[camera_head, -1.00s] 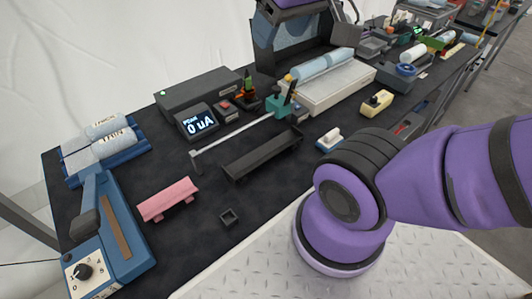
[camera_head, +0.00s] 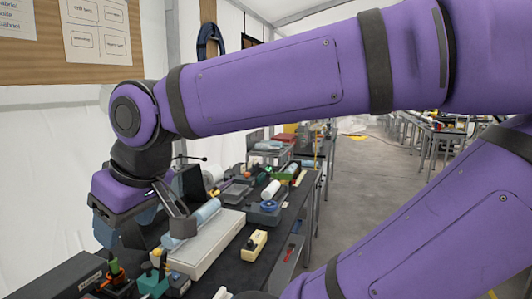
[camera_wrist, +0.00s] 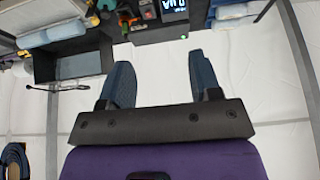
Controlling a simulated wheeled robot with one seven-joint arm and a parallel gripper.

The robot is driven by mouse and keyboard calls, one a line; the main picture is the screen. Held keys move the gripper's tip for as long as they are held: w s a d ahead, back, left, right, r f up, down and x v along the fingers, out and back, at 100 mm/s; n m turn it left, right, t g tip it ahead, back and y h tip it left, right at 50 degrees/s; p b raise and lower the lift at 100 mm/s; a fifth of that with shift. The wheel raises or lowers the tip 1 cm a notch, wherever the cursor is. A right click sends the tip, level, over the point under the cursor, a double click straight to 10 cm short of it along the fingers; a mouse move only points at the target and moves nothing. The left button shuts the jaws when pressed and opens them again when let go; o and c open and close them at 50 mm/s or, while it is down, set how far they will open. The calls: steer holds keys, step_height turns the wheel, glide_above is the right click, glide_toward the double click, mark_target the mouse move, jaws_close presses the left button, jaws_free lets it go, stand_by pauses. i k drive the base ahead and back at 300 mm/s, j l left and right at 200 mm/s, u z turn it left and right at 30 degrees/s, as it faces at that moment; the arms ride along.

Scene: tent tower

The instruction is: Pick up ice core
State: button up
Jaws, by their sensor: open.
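Pale blue cylinders that look like ice cores are in view; I cannot tell which one is meant. One (camera_head: 207,211) lies along a long white tray (camera_head: 212,248) on the bench in the head view. It seems to be the pale blue cylinder (camera_wrist: 66,32) at upper left in the wrist view. Another pale blue piece (camera_wrist: 236,11) is cut by the top right edge there. My gripper (camera_wrist: 160,76) is open, with nothing between its two dark fingers. In the head view my gripper hangs at left above the bench, a dark finger partly in front of the tray area.
A dark box-like panel (camera_wrist: 80,64) stands near the left finger in the wrist view. A lit meter (camera_wrist: 172,8) is at the top. In the head view a yellow block (camera_head: 254,245) and a blue tape roll (camera_head: 267,207) sit on the crowded bench. Floor (camera_head: 370,165) is open at right.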

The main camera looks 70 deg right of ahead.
mark_target(272, 144)
steer(key=k+l, duration=0.1)
steer(key=l, duration=0.3)
steer(key=k+l, duration=0.15)
steer(key=l, duration=0.2)
steer(key=k+l, duration=0.1)
steer(key=l, duration=0.3)
steer(key=k+l, duration=0.15)
steer(key=l, duration=0.2)
steer(key=k+l, duration=0.1)
steer(key=l, duration=0.3)
steer(key=k+l, duration=0.1)
steer(key=l, duration=5.65)
steer(key=i+l, duration=0.15)
steer(key=l, duration=0.2)
steer(key=i+l, duration=0.15)
steer(key=l, duration=0.25)
steer(key=i+l, duration=0.1)
steer(key=l, duration=0.25)
steer(key=i+l, duration=0.15)
steer(key=l, duration=0.2)
steer(key=i+l, duration=0.15)
steer(key=l, duration=0.2)
